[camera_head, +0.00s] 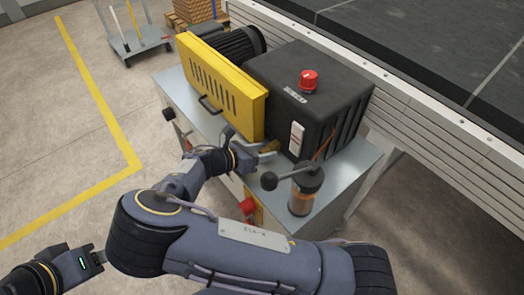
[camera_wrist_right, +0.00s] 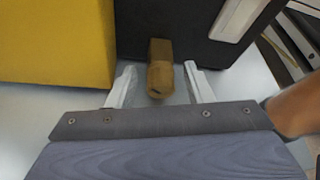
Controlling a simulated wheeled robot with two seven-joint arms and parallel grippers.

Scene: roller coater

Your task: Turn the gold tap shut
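The gold tap (camera_head: 271,147) sticks out low from the front of the black housing (camera_head: 310,85), partly hidden by my right gripper in the head view. In the right wrist view the tap (camera_wrist_right: 160,72) is a short brownish-gold handle pointing toward the camera. My right gripper (camera_head: 262,152) is open, with its two pale fingers on either side of the tap and a visible gap on each side. My left gripper (camera_head: 80,262) is at the lower left of the head view, away from the machine; its fingers cannot be made out.
A yellow guard (camera_head: 222,87) stands left of the tap. A red button (camera_head: 308,79) tops the housing. Open floor (camera_head: 50,130) lies left.

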